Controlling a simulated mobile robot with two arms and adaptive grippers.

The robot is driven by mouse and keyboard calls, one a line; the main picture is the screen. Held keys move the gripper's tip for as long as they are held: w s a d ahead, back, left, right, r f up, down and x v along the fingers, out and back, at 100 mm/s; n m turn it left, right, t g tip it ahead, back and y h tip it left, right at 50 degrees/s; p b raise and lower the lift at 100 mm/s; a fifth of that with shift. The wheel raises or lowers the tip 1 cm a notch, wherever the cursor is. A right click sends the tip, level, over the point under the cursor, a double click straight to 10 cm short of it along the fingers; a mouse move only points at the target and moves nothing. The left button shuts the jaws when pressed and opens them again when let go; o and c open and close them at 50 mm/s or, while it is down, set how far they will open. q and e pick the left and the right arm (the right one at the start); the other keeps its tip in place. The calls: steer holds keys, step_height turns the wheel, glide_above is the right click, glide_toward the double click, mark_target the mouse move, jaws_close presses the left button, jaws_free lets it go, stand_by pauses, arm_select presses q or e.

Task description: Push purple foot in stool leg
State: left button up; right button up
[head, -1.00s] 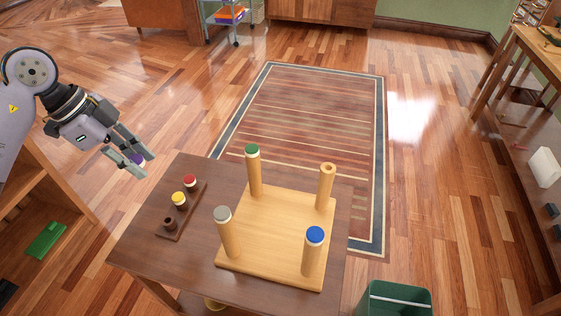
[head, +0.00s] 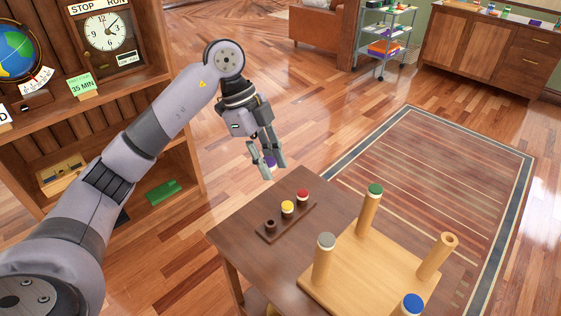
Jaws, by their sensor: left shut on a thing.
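My left gripper (head: 268,166) is shut on the purple foot (head: 270,161), which shows only partly between the fingers. It holds it in the air beyond the table's far left corner. The upturned stool (head: 350,270) lies on the table with its legs pointing up. The back right leg (head: 437,256) has an open hole in its top. The other legs carry a green foot (head: 375,189), a grey foot (head: 326,241) and a blue foot (head: 413,303). My right gripper is not in view.
A dark rack (head: 271,236) on the table (head: 240,221) holds a yellow foot (head: 288,207) and a red foot (head: 302,195), with one empty place. A shelf (head: 185,160) with a clock (head: 108,31) stands at the left. A rug (head: 440,170) lies behind the table.

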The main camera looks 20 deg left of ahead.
arm_select(q)
steer(key=m, duration=0.2)
steer(key=m+g, duration=0.1)
steer(key=m, duration=0.1)
steer(key=m+g+y, duration=0.1)
steer(key=m, duration=0.1)
steer(key=shift+s+d+f+m, duration=0.3)
steer(key=shift+s+d+f, duration=0.05)
steer(key=m, duration=0.2)
steer(key=m+g+y, duration=0.1)
steer(key=m, duration=0.1)
steer(key=s+m, duration=0.1)
steer(key=m, duration=0.1)
steer(key=shift+d+f+g+y, duration=0.3)
steer(key=shift+g+y, duration=0.1)
steer(key=s+d+f+n+t+y, duration=0.1)
steer(key=s+d+n+t, duration=0.2)
steer(key=n, duration=1.3)
steer(key=s+d+f+n+t+y, duration=0.1)
steer(key=s+f+n+t, duration=0.35)
steer(key=n, duration=1.15)
steer(key=w+r+p, duration=0.2)
steer(key=r+p, duration=0.9)
steer(key=r, duration=0.1)
steer(key=w+r+m+p, duration=0.1)
steer(key=w+r+p, duration=0.2)
steer(key=r+p, duration=0.8)
steer(key=shift+r+t+p, duration=0.4)
steer(key=shift+t+p, duration=0.05)
steer(key=shift+p, duration=0.05)
